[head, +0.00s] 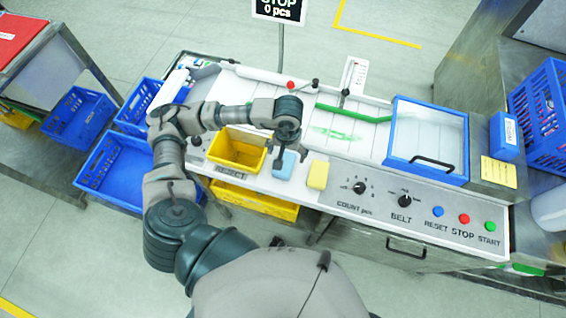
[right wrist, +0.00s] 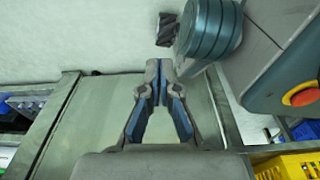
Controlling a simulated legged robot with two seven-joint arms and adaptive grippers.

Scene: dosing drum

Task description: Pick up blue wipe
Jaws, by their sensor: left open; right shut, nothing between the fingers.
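The blue wipe (head: 284,166) lies on the white counter of the machine, right of the yellow reject bin. My left gripper (head: 285,148) is directly over the wipe's far edge, pointing down, and is open. The fingers overlap the wipe's edge in the picture, so I cannot tell whether they touch it. My right gripper shows only in the right wrist view (right wrist: 159,68). It is shut and empty, its fingertips together above a grey surface.
A yellow sponge-like block (head: 318,175) lies close right of the wipe. The yellow reject bin (head: 237,150) is close left. The control panel's knobs and buttons (head: 464,218) run along the front right. A blue-framed clear cover (head: 428,140) stands behind them. Blue crates (head: 118,173) are at the left.

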